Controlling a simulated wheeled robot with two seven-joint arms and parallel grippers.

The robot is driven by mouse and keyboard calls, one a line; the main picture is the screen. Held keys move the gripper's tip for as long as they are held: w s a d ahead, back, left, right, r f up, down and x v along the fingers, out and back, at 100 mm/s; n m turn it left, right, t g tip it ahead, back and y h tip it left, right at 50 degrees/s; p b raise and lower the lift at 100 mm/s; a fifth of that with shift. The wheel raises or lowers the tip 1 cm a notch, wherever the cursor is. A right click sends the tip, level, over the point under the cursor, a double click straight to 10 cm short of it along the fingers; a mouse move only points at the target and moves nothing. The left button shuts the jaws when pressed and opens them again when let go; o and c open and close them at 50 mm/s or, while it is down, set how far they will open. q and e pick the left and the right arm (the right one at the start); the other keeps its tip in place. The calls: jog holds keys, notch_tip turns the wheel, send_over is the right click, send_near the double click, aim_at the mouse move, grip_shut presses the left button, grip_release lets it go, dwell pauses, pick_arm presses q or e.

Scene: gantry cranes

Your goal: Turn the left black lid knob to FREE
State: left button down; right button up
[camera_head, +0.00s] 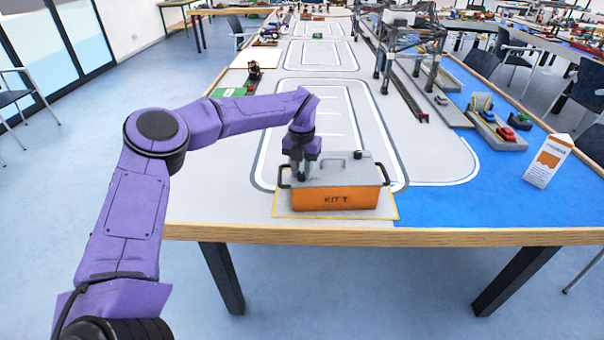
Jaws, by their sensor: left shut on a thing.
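An orange box marked KIT 1 (335,199) with a grey lid (341,172) and dark side handles stands near the table's front edge, inside a yellow outline. A small black lid knob (357,155) shows on the right part of the lid. My left gripper (301,176) points down over the left part of the lid and is shut on the left lid knob, which its fingers hide. The knob's angle and any FREE marking cannot be made out. My right gripper is not in view.
A white and orange carton (549,161) stands at the table's right on the blue area. A model gantry crane (412,45) stands behind, with small boats (506,133) beside it. The grey tabletop behind the box is mostly clear.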

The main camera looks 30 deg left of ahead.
aim_at(302, 173)
pick_arm(q)
jog(key=shift+n, duration=0.3)
dwell(0.4)
jog(key=c, duration=0.9)
grip_release()
jog(key=shift+o, duration=0.2)
notch_tip(302, 173, up, 10)
jog(key=b, duration=0.1)
jog(key=shift+r, duration=0.25)
